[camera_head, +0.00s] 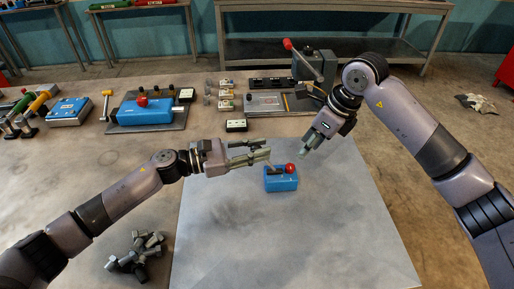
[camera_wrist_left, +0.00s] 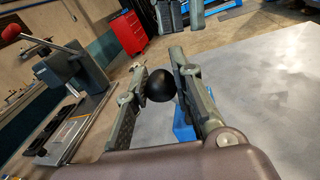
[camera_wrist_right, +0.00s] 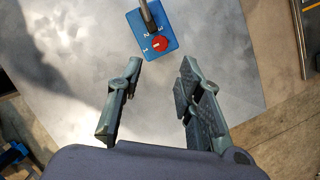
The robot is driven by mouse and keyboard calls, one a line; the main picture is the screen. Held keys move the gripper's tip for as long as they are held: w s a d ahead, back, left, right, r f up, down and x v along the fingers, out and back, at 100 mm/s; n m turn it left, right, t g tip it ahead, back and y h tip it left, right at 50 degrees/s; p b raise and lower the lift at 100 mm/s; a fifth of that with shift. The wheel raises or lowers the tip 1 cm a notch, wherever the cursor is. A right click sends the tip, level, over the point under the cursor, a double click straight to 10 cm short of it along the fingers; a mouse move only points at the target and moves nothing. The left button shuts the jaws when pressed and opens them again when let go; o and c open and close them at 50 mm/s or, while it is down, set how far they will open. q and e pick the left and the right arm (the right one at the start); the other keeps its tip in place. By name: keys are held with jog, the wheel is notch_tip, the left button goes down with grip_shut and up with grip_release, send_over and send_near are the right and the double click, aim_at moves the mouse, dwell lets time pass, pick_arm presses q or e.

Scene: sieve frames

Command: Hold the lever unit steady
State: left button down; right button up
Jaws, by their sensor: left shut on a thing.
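The lever unit, a small blue box (camera_head: 281,183) with a red round button (camera_head: 290,168) and a grey lever, stands near the far edge of the grey table plate. My left gripper (camera_head: 266,155) is above it, shut on the lever's black ball knob (camera_wrist_left: 161,86). In the left wrist view the blue body (camera_wrist_left: 183,128) is mostly hidden behind a finger. In the right wrist view the unit (camera_wrist_right: 152,32) shows white numerals, the red button and the lever, whose top is cut off. My right gripper (camera_wrist_right: 152,75) is open and empty, apart from the unit.
The grey plate (camera_head: 300,245) is otherwise clear. Dark and grey blocks (camera_head: 138,252) lie in a heap at its left. Beyond stand a blue device (camera_head: 145,111) on a board and a grey lever press (camera_head: 315,66) with a red knob.

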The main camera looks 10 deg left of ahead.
aim_at(290, 166)
dwell(0.3)
jog(key=shift+o, duration=1)
jog(key=shift+w+n, duration=0.1)
jog(key=shift+n, duration=0.2)
jog(key=a+f+n, duration=0.1)
jog(key=f+n, duration=0.1)
jog(key=f, duration=0.1)
jog(key=w+a+f+n+g, duration=0.1)
jog(key=f+n, duration=0.1)
jog(key=f, duration=0.1)
jog(key=a+f+n+g, duration=0.1)
jog(key=f+n, duration=0.1)
jog(key=f, duration=0.1)
jog(key=shift+w+n+y, duration=0.3)
jog(key=shift+n+y, duration=0.1)
jog(key=shift+g, duration=0.3)
grip_shut()
